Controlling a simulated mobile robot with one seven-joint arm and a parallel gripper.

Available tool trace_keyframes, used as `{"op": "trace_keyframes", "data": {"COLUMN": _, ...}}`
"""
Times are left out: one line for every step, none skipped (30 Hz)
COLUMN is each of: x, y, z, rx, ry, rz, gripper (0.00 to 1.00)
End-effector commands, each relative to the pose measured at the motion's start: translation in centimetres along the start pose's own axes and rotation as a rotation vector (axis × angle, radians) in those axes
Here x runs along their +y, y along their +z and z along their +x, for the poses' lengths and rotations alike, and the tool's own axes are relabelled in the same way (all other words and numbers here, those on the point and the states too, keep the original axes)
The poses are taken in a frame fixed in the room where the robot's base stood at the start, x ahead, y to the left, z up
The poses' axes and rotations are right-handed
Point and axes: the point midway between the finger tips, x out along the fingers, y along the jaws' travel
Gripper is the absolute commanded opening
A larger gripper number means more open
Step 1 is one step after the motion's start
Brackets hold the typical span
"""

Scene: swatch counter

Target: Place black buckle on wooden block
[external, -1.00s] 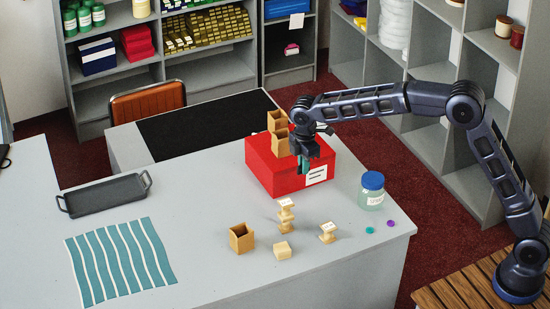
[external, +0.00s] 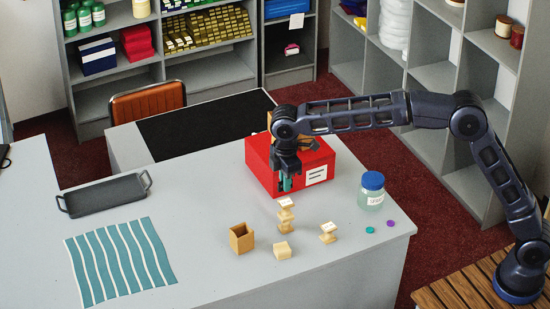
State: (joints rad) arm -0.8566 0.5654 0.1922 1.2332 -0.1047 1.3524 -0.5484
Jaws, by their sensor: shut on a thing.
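My gripper (external: 286,186) points down in front of the red box (external: 262,160), above the counter and a little behind the wooden spool stand. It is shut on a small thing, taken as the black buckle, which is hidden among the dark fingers. No black buckle shows elsewhere on the counter. A pale wooden block (external: 282,249) lies on the counter near the front, below the gripper in the picture. Its top is bare.
Around the block stand an open wooden box (external: 241,238), a tall spool stand (external: 286,215) and a short one (external: 328,232). A blue-lidded jar (external: 371,191) and two small discs (external: 380,227) are at right. A dark tray (external: 104,195) and striped cloth (external: 120,260) lie left.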

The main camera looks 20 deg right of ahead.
Motion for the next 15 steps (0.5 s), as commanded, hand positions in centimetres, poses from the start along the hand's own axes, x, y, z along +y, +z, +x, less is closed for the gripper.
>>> {"op": "trace_keyframes", "data": {"x": -1.2, "y": -0.9, "z": -0.2, "rx": 0.0, "ry": 0.0, "rz": 0.002, "gripper": 0.0}}
{"op": "trace_keyframes", "data": {"x": -1.7, "y": -1.2, "z": -0.3, "rx": 0.0, "ry": 0.0, "rz": 0.006, "gripper": 0.0}}
{"op": "trace_keyframes", "data": {"x": -2.3, "y": -1.7, "z": -0.4, "rx": 0.0, "ry": 0.0, "rz": 0.009, "gripper": 0.0}}
{"op": "trace_keyframes", "data": {"x": -2.7, "y": -1.9, "z": -0.5, "rx": -0.001, "ry": 0.0, "rz": 0.012, "gripper": 0.0}}
{"op": "trace_keyframes", "data": {"x": -3.0, "y": -2.1, "z": -0.6, "rx": -0.001, "ry": 0.0, "rz": 0.014, "gripper": 0.0}}
{"op": "trace_keyframes", "data": {"x": -3.3, "y": -2.3, "z": -0.6, "rx": -0.001, "ry": 0.0, "rz": 0.016, "gripper": 0.0}}
{"op": "trace_keyframes", "data": {"x": -3.4, "y": -2.5, "z": -0.5, "rx": -0.001, "ry": 0.0, "rz": 0.018, "gripper": 0.0}}
{"op": "trace_keyframes", "data": {"x": -3.5, "y": -2.5, "z": -0.3, "rx": -0.002, "ry": 0.0, "rz": 0.019, "gripper": 0.0}}
{"op": "trace_keyframes", "data": {"x": -3.6, "y": -2.6, "z": 0.0, "rx": -0.002, "ry": -0.001, "rz": 0.021, "gripper": 0.0}}
{"op": "trace_keyframes", "data": {"x": -3.7, "y": -2.6, "z": 0.4, "rx": -0.002, "ry": -0.001, "rz": 0.021, "gripper": 0.0}}
{"op": "trace_keyframes", "data": {"x": -3.7, "y": -2.6, "z": 0.9, "rx": -0.002, "ry": -0.001, "rz": 0.021, "gripper": 0.0}}
{"op": "trace_keyframes", "data": {"x": -3.7, "y": -2.6, "z": 1.7, "rx": -0.004, "ry": -0.001, "rz": 0.021, "gripper": 0.0}}
{"op": "trace_keyframes", "data": {"x": -3.7, "y": -2.6, "z": 2.3, "rx": -0.003, "ry": -0.001, "rz": 0.021, "gripper": 0.0}}
{"op": "trace_keyframes", "data": {"x": -3.7, "y": -2.6, "z": 2.9, "rx": -0.003, "ry": -0.001, "rz": 0.021, "gripper": 0.0}}
{"op": "trace_keyframes", "data": {"x": -3.8, "y": -2.6, "z": 3.8, "rx": -0.004, "ry": -0.002, "rz": 0.02, "gripper": 0.0}}
